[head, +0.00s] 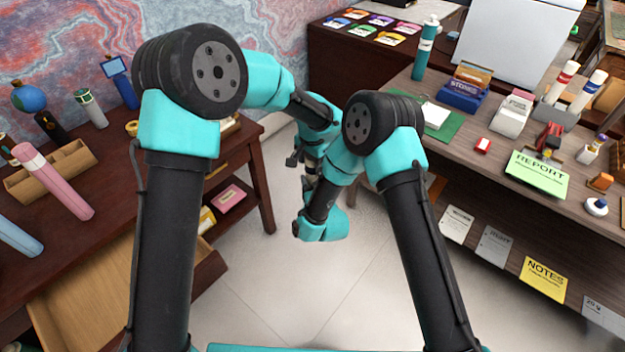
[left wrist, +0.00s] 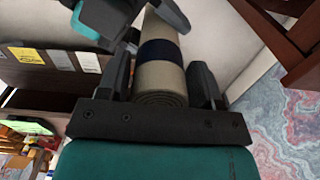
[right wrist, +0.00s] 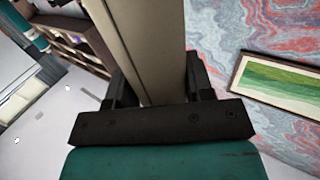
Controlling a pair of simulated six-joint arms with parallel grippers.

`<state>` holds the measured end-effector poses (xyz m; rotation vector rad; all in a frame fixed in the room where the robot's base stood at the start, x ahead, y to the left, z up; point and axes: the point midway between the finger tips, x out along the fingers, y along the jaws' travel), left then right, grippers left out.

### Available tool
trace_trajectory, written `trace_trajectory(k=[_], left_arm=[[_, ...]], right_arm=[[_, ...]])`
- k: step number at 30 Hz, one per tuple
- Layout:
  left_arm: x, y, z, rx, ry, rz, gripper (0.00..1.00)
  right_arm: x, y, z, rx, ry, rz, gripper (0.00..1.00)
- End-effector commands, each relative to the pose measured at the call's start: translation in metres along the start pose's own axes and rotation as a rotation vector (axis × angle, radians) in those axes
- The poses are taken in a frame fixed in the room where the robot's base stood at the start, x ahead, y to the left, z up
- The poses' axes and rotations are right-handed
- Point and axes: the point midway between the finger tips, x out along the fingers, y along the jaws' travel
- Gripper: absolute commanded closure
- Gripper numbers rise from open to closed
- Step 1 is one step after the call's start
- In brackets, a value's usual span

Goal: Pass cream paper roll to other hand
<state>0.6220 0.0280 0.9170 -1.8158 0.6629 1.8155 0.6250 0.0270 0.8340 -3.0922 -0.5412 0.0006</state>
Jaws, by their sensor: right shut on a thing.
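The cream paper roll (left wrist: 160,82) with a dark navy band (left wrist: 160,51) runs away from the camera in the left wrist view, its coiled end near the palm. My left gripper (left wrist: 161,75) is open, with one finger on each side of the roll. My right gripper (right wrist: 150,92) is shut on the roll, which fills the space between its fingers in the right wrist view (right wrist: 145,45). Part of my right gripper also shows at the top of the left wrist view. In the head view my arms mostly hide the roll and both grippers.
A dark wooden desk (head: 120,185) with a pink tube (head: 55,182) and an open drawer stands at left. A desk (head: 470,140) with a green report sheet (head: 537,173) and stationery stands at right. Tiled floor (head: 300,290) lies open between them.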

Motion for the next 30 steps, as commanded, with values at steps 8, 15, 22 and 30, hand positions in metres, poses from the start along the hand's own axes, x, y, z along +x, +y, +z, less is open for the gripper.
trace_trajectory(k=[8, 15, 22, 30], left_arm=[[0.000, 0.000, 0.000, 0.000, 0.000, 0.000, 0.22], [-0.003, 0.000, 0.000, 0.000, 0.001, 0.000, 0.22], [-0.027, 0.000, -0.001, -0.001, 0.004, -0.001, 0.22], [-0.077, 0.000, 0.000, -0.001, 0.004, -0.001, 0.22]], right_arm=[[0.000, 0.000, 0.000, 0.000, 0.001, 0.000, 0.80], [0.000, 0.000, 0.000, 0.000, 0.001, 0.000, 0.80], [0.000, 0.000, 0.000, 0.000, 0.001, 0.000, 0.80], [0.000, 0.000, 0.000, 0.000, 0.001, 0.000, 0.80]])
